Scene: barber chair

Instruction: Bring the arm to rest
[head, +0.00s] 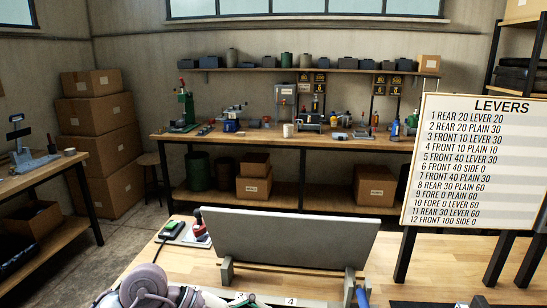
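No gripper of mine can be made out in the head view. A wide grey panel (290,237) stands tilted on grey supports (227,270) on the near wooden bench (420,265). Below it, at the bottom edge, is a part with small number tags (290,301); most of it is cut off by the frame. A rounded grey-purple object (148,285) with pale parts beside it is at the bottom left. A blue upright piece (362,297) shows at the right end of the panel's base. I cannot tell which part is the arm.
A white board (470,160) headed LEVERS, with a numbered list, stands at the right on dark legs. A long workbench (350,143) with tools stands behind. Cardboard boxes (100,115) are stacked at left.

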